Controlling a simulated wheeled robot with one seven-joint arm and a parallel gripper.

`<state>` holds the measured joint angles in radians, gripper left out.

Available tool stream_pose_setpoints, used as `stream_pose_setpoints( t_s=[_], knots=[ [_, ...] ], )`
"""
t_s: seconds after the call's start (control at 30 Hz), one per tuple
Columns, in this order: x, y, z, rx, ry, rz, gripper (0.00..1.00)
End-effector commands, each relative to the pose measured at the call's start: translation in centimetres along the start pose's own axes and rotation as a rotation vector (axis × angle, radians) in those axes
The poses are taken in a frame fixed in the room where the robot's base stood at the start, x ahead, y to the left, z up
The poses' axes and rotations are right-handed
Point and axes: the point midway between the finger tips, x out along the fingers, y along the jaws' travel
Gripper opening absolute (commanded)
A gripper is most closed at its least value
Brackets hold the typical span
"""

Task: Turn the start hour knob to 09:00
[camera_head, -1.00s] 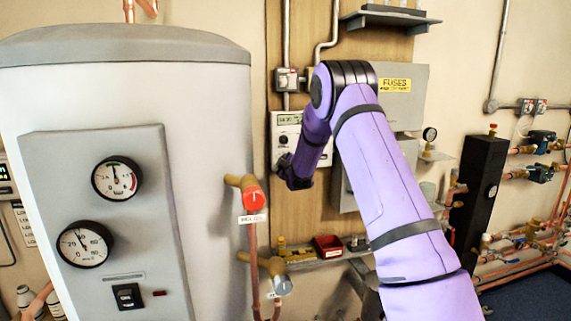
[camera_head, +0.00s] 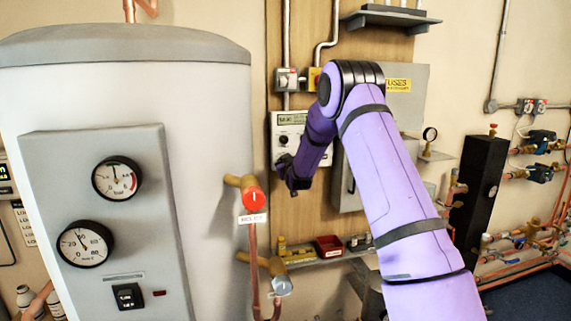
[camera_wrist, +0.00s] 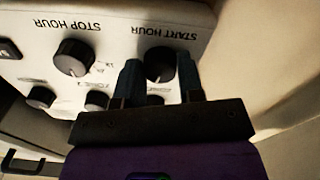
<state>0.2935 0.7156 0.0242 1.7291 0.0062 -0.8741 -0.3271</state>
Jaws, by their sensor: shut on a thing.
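The white controller panel (camera_head: 284,119) is on the wooden board, with a small display at its top; the digits are too small to read. In the wrist view the panel appears upside down. The black START HOUR knob (camera_wrist: 160,63) is under its label, between the two fingers of my gripper (camera_wrist: 160,82), which is shut on it. The knob's pointer and scale are mostly hidden by the fingers. The black STOP HOUR knob (camera_wrist: 73,58) is to the left, clear of the fingers. In the head view my gripper (camera_head: 284,165) is at the panel's lower part and my wrist hides much of the panel.
Smaller black knobs (camera_wrist: 41,97) sit close by on the panel, some behind my fingers. A grey fuse box (camera_head: 405,105) is right of the panel. The large white tank (camera_head: 205,150) and its red valve (camera_head: 253,199) stand to the left. A shelf with a red bin (camera_head: 328,246) is below.

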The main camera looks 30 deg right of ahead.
Motion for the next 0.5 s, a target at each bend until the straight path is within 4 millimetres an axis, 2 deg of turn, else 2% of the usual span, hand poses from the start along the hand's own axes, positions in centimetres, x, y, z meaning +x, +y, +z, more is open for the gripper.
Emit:
stream_pose_setpoints(
  t_s=[0.5],
  knots=[
    [-0.02, -0.02, 0.10, 0.485, -0.002, 0.001, 0.11]
  ],
)
